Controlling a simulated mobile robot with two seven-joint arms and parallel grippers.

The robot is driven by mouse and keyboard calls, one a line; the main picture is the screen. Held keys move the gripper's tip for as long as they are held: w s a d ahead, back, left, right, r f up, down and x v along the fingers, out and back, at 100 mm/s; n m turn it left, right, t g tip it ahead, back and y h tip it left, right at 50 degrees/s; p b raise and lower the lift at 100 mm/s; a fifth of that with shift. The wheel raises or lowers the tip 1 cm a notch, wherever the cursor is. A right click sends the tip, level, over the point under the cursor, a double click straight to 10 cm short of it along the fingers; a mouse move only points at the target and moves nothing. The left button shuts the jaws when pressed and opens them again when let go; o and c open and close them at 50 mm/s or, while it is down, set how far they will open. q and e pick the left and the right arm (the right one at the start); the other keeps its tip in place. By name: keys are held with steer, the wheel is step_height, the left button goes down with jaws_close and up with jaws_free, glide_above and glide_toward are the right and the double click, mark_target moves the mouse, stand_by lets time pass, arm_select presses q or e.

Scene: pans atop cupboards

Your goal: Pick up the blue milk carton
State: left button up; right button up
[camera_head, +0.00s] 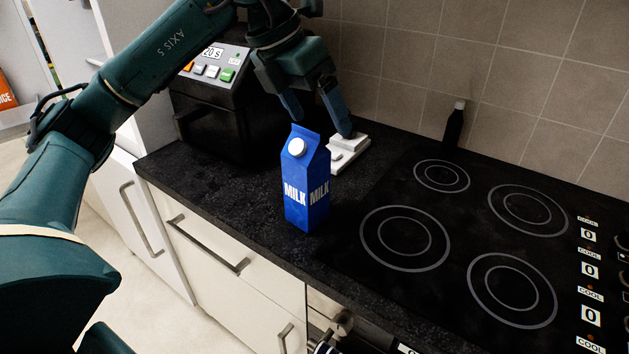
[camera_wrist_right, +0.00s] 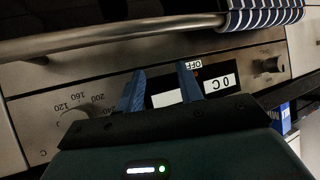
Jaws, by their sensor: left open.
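The blue milk carton (camera_head: 306,185) stands upright on the dark countertop, near its front edge, left of the cooktop. It has a white cap and white MILK lettering. My left gripper (camera_head: 320,122) is open, its blue fingers pointing down just above and behind the carton top in the head view; no contact is clear. My right gripper (camera_wrist_right: 161,69) has its two blue fingers apart with nothing between them, in front of the oven's control panel. A blue patch with white lettering at the right of the right wrist view looks like the carton (camera_wrist_right: 284,116).
A black appliance (camera_head: 213,105) with coloured buttons stands left of the carton. A white device (camera_head: 349,153) lies behind it. The cooktop (camera_head: 452,215) is bare; a dark bottle (camera_head: 454,127) stands at the wall. An oven handle (camera_wrist_right: 110,38) with a striped towel (camera_wrist_right: 262,16) crosses the right wrist view.

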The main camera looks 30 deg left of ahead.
arm_select(q)
steer(key=n+y, duration=0.1)
steer(key=y, duration=0.1)
glide_toward(303, 133)
steer(key=shift+n+t, duration=0.3)
steer(key=shift+t, duration=0.2)
steer(key=x, duration=0.4)
steer(key=p+x, duration=0.1)
steer(key=x, duration=0.3)
steer(key=s+x, duration=0.1)
steer(key=x, duration=0.3)
steer(key=shift+f, duration=0.3)
steer(key=shift+c, duration=0.6)
jaws_close()
steer(key=shift+w+r, duration=0.1)
steer(key=shift+r, duration=0.05)
